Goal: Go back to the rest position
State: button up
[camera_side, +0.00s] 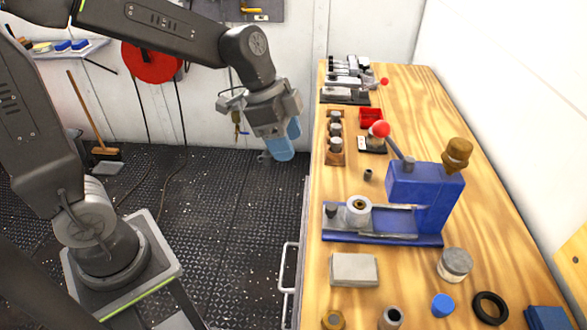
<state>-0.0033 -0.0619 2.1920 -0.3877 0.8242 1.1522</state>
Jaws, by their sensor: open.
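My gripper (283,142) has light blue fingers and hangs from my arm in the upper middle of the side view. It is in the air to the left of the wooden workbench (417,92), over the dark deck. It points downward and looks empty. The gap between its fingers is small and partly turned away from the camera.
The bench carries a blue press (424,190) with a red-knobbed lever, a wooden block with several metal parts (335,157), a red bin (370,117), a grey block (354,269) and a black ring (490,307).

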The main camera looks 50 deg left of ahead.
jog(key=s+a+r+n+t+y, duration=0.1)
jog(key=s+a+r+n, duration=0.1)
jog(key=s+n, duration=0.3)
jog(key=s+a+r+n+t+y, duration=0.2)
jog(key=s+n, duration=0.3)
jog(key=s, duration=0.4)
jog(key=shift+a, duration=0.2)
jog(key=shift+w+r, duration=0.1)
dwell(1.0)
